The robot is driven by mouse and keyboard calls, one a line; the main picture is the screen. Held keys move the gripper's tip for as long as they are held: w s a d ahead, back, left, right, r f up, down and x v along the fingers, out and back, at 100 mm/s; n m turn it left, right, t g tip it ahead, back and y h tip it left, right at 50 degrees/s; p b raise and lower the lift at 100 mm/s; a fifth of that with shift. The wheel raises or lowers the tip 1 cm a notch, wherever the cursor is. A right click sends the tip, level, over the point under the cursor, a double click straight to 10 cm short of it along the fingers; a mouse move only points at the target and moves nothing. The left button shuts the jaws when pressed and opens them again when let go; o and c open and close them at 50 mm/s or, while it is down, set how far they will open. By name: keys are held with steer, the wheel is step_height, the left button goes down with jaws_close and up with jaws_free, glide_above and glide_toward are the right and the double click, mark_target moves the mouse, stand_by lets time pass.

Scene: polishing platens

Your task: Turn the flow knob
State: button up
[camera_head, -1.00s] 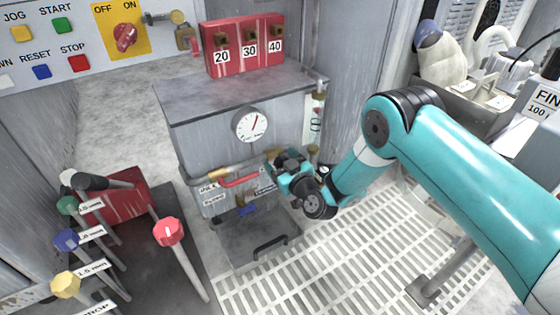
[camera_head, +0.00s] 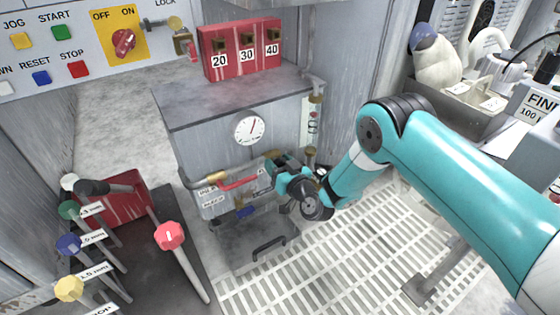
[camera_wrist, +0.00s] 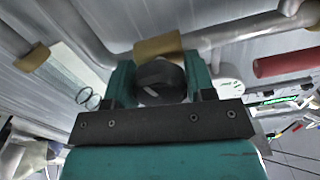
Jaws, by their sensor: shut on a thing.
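The flow knob (camera_wrist: 160,82) is a dark round knob with a short white mark on its face, in front of a brass fitting (camera_wrist: 158,46) in the wrist view. My gripper (camera_wrist: 160,88) is shut on it, one teal finger at each side. In the head view my gripper (camera_head: 277,166) is at the pipework on the front of the grey cabinet (camera_head: 205,150), below the round gauge (camera_head: 249,128). My gripper and wrist hide the knob there.
A red-handled lever (camera_head: 240,183) sits just left of my gripper. A clear flow tube (camera_head: 313,120) stands to its right. Pipes (camera_wrist: 240,35) run close around my gripper. A grated floor (camera_head: 350,260) lies below. Several coloured-knob levers (camera_head: 169,236) stand at the lower left.

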steer(key=shift+w+d+m+p, duration=0.15)
steer(key=shift+m+p, duration=0.3)
steer(key=shift+m, duration=0.75)
steer(key=o, duration=0.9)
